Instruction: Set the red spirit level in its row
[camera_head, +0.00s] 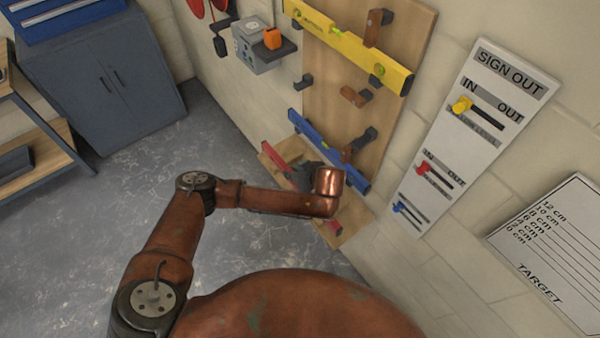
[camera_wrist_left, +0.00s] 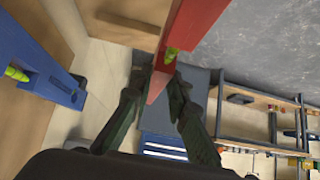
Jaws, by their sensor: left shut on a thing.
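The red spirit level (camera_head: 273,156) is low in front of the wooden board (camera_head: 330,75), below the blue level, and runs down to the right behind my arm. My left gripper (camera_head: 298,174) is shut on it, mostly hidden by my copper-coloured wrist. In the left wrist view the red level (camera_wrist_left: 194,28) runs between the dark fingers of the gripper (camera_wrist_left: 160,95), with a green vial near the grip. I cannot tell whether the level touches the board or a bracket. My right gripper is not in view.
A yellow level (camera_head: 345,45) hangs high on the board and a blue level (camera_head: 325,148) lower, close above my gripper. Dark and brown brackets (camera_head: 355,96) stick out between them. A sign-out panel (camera_head: 465,120) with coloured sliders is right. A grey cabinet (camera_head: 105,85) stands left; floor between is clear.

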